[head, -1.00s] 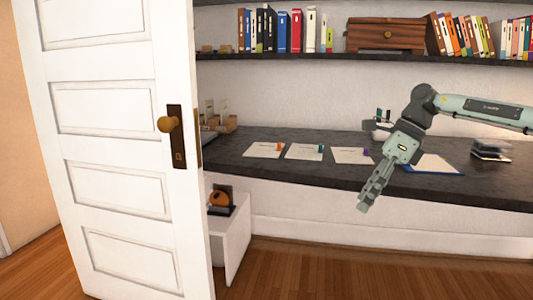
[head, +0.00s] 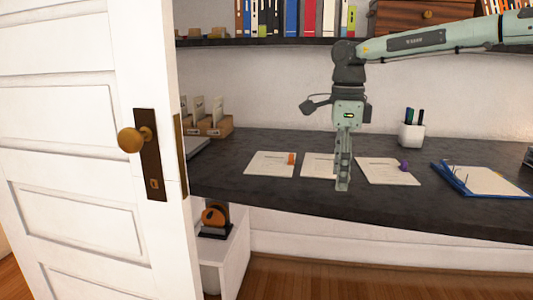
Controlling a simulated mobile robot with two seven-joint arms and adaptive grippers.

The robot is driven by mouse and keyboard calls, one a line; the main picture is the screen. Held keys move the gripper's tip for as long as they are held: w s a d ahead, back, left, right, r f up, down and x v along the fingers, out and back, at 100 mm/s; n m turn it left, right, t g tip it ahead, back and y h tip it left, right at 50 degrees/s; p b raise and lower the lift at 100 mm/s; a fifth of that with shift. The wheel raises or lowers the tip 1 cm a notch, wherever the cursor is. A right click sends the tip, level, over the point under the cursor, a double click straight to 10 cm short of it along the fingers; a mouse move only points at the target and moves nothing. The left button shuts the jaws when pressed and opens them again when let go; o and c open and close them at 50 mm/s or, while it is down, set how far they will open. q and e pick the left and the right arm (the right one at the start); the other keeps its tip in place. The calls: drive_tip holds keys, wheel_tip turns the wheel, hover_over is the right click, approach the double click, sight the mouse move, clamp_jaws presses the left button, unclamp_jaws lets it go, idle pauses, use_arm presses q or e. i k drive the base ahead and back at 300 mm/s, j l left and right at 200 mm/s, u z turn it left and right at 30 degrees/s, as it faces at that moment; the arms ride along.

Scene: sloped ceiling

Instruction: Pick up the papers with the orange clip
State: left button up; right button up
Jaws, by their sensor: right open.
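The papers with the orange clip (head: 268,166) lie flat on the dark desk, leftmost of three paper sets, with the orange clip (head: 291,159) at their upper right corner. My right gripper (head: 343,187) points down in front of the middle papers (head: 316,167), to the right of the orange-clipped papers and apart from them. It is open, with nothing seen between its fingers. It hides the right part of the middle papers and their clip. The papers with the purple clip (head: 387,173) lie to its right. My left gripper is not in view.
A white door (head: 80,220) with a brass knob stands at the left, near the desk (head: 290,196). A blue clipboard (head: 452,181) and a white pen cup (head: 411,134) are at the right. A wooden file holder (head: 212,126) stands at the back left. A shelf (head: 270,42) runs above.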

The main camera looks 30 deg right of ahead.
sight(268, 163)
drive_tip(key=i+l, duration=0.25)
drive_tip(key=i, duration=0.25)
drive_tip(key=i+l, duration=0.2)
drive_tip(key=i, duration=0.3)
